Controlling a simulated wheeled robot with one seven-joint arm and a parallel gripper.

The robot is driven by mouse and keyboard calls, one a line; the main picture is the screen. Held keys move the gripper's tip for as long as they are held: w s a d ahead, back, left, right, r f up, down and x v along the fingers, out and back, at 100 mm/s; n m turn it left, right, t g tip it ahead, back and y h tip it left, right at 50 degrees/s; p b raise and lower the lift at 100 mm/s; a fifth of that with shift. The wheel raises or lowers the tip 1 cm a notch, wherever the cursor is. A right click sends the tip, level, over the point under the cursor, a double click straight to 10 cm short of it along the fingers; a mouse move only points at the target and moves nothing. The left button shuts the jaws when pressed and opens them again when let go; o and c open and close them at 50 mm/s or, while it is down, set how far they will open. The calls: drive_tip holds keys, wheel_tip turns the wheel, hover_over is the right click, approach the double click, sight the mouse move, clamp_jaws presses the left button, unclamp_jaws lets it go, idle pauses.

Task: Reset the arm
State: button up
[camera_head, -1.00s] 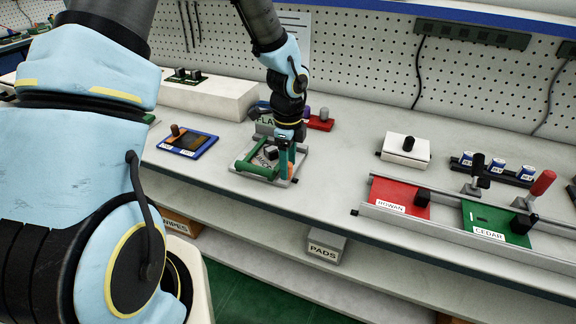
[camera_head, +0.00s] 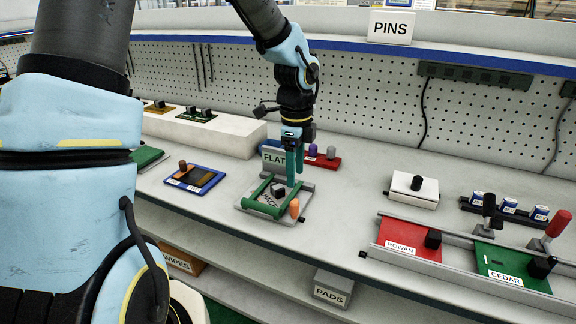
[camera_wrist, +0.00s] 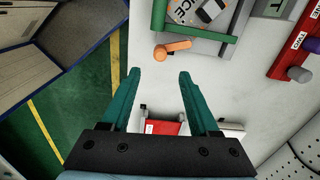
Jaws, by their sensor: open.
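My gripper (camera_head: 294,168) is at the end of my arm, above the bench, over the grey fixture (camera_head: 246,205) with green bars and a black knob. In the wrist view my gripper (camera_wrist: 155,100) shows two teal fingers spread apart with nothing between them. An orange knob (camera_head: 294,208) stands at the fixture's right front corner, and it also shows in the wrist view (camera_wrist: 172,49), apart from the fingers. A "FLAT" sign (camera_head: 273,157) stands behind the fixture, partly hidden by my gripper.
A blue-framed tray (camera_head: 195,178) lies left of the fixture. At right are a white box (camera_head: 412,190), a red ROWAN plate (camera_head: 408,238) and a green CEDAR plate (camera_head: 512,266) on rails. The bench between is clear.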

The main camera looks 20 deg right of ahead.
drive_tip(key=s+a+r+n, duration=0.1)
drive_tip(key=a+n, duration=1.1)
drive_tip(key=a, duration=0.1)
drive_tip(key=s+a+r+n+t, duration=0.1)
drive_tip(key=s+a+r+n, duration=0.1)
drive_tip(key=a+n, duration=1)
drive_tip(key=shift+a+r+n+t, duration=0.15)
drive_tip(key=shift+a+n+t, duration=0.2)
drive_tip(key=shift+a, duration=0.85)
